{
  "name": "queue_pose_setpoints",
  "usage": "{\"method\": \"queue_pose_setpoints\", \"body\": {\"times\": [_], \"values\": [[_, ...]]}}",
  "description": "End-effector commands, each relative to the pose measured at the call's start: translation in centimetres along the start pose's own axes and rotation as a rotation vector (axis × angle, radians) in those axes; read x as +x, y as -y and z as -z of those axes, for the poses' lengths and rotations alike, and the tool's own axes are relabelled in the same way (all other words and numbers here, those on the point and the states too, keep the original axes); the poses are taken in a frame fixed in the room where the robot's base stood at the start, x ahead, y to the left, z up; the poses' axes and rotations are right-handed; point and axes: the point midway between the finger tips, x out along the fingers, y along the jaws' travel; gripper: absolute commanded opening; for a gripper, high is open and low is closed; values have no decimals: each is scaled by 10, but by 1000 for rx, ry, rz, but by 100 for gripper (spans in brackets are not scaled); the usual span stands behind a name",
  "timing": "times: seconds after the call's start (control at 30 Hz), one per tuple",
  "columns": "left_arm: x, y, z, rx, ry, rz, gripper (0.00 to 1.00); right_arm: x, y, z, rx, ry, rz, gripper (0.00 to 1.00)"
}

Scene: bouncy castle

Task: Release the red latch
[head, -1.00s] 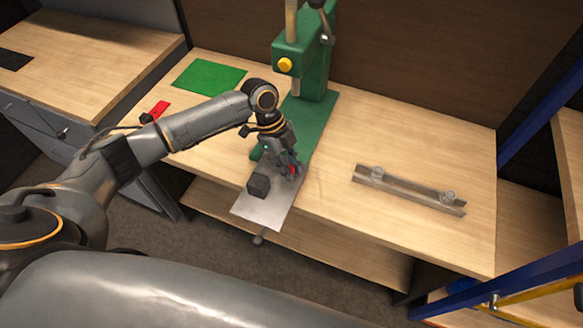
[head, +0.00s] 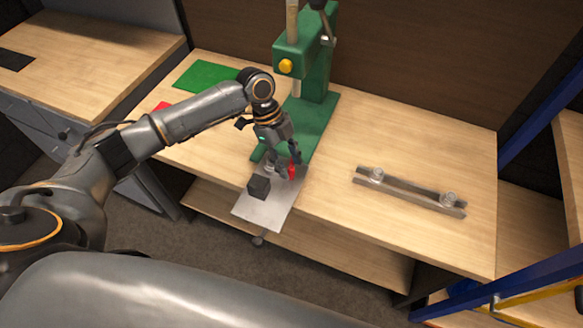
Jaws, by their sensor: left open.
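The red latch (head: 291,173) stands upright on the metal plate (head: 265,209) in front of the green press (head: 312,62). A dark block (head: 258,187) sits on the same plate, to the left of the latch. My left gripper (head: 283,169) is open and points down at the latch. One finger is close beside the red latch; I cannot tell whether they touch. The fingers hide part of the latch. My right gripper is not in view.
A metal bar fixture with two knobs (head: 411,190) lies on the bench to the right. A green mat (head: 205,76) and a red piece (head: 162,106) lie at the left. The bench between press and fixture is clear. A blue frame (head: 541,112) stands at the right.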

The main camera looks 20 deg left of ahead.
Motion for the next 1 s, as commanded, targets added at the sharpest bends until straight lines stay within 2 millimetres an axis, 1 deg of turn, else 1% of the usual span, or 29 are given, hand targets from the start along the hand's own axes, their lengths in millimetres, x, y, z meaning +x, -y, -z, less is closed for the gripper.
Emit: {"method": "queue_pose_setpoints", "body": {"times": [0.03, 0.2, 0.3, 0.4, 0.5, 0.6, 1.0], "values": [[-12, 1, -1, 0, 3, 3, 41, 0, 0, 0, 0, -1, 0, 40], [-49, 1, -1, 1, 2, 3, 41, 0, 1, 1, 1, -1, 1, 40], [-67, 0, 0, 1, 2, 1, 41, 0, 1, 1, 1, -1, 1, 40], [-80, 0, 0, 1, 1, 1, 41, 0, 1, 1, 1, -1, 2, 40], [-88, 0, 0, 1, 1, -2, 41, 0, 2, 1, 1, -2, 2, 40], [-91, 0, 0, 1, 0, -2, 41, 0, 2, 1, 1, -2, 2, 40], [-91, 0, 0, 1, 0, -2, 41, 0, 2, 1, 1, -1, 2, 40]]}}
